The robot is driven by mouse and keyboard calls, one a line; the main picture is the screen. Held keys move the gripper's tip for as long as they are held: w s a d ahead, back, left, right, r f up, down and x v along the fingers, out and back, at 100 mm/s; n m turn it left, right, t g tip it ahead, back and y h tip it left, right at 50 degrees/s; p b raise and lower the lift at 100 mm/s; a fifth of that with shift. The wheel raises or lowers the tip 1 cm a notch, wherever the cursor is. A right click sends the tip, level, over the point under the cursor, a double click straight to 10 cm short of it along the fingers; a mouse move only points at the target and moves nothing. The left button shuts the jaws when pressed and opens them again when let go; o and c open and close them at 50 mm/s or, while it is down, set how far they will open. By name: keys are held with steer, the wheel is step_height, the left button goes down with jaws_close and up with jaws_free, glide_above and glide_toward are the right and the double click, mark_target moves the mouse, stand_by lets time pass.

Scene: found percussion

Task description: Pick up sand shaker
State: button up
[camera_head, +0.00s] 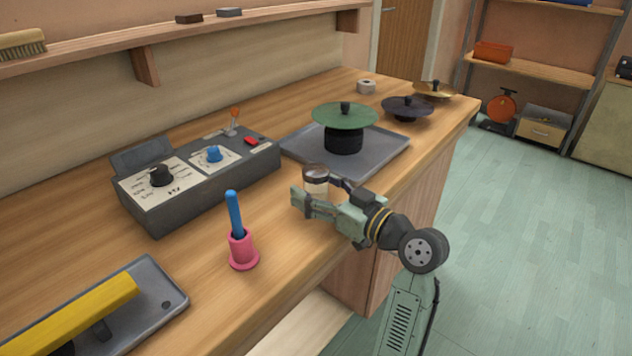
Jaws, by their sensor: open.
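A small clear cylinder with a brownish rim and pale contents (316,182), which looks like the sand shaker, stands upright near the front edge of the wooden counter. My gripper (313,194) reaches in from the right at counter height. Its jaws are open, one finger on the near side of the shaker and the other at its far side. The near finger hides the shaker's lower part. I cannot tell whether either finger touches it.
A grey control box (198,188) stands behind left. A pink holder with a blue handle (242,249) is at front left, near a tray (172,294) with a yellow bar. A grey tray (383,156) under a green disc stands behind the shaker. Dark (407,105) and brass (436,88) discs stand farther back.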

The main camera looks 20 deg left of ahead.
steer(key=c, duration=1.4)
steer(key=shift+r, duration=0.1)
steer(key=shift+c, duration=0.2)
